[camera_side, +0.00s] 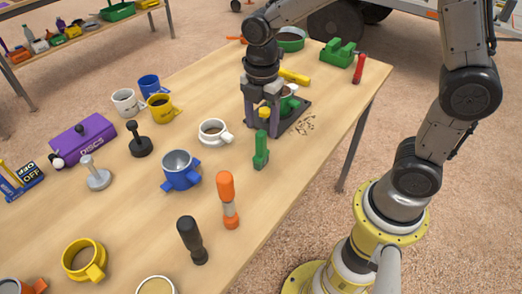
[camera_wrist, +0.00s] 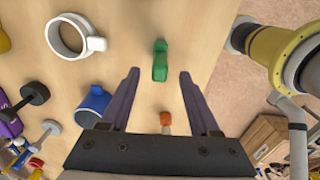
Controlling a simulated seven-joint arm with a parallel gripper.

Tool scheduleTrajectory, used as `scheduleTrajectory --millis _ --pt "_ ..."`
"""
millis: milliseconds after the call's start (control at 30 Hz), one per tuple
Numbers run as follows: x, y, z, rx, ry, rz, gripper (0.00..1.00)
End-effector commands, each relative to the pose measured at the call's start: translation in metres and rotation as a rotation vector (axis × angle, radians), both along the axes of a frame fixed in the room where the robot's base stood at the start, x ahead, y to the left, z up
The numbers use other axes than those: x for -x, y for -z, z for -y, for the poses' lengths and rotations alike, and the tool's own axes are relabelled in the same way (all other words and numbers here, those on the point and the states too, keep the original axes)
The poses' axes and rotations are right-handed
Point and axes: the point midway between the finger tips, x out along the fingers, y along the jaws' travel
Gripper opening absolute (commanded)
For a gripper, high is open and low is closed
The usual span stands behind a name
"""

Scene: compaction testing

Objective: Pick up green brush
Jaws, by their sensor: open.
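The wrist view shows both dark fingers (camera_wrist: 159,76) spread on either side. I cannot tell the exact height of the fingertips above the table.
A larger green object (camera_side: 338,53) is farther back.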

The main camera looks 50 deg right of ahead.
Motion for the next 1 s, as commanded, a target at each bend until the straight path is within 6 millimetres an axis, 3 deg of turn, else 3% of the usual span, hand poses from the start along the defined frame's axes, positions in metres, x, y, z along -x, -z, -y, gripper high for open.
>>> scheduleTrajectory --millis 200,500,833,1000 --pt "0.001 0.028 -0.003 0.000 0.001 -0.003 0.62" --pt "0.000 0.032 -0.003 0.000 0.000 0.001 0.62" --pt "0.000 0.032 -0.003 0.000 0.000 0.001 0.03" --pt "0.000 0.032 -0.003 0.000 0.000 0.001 0.00"
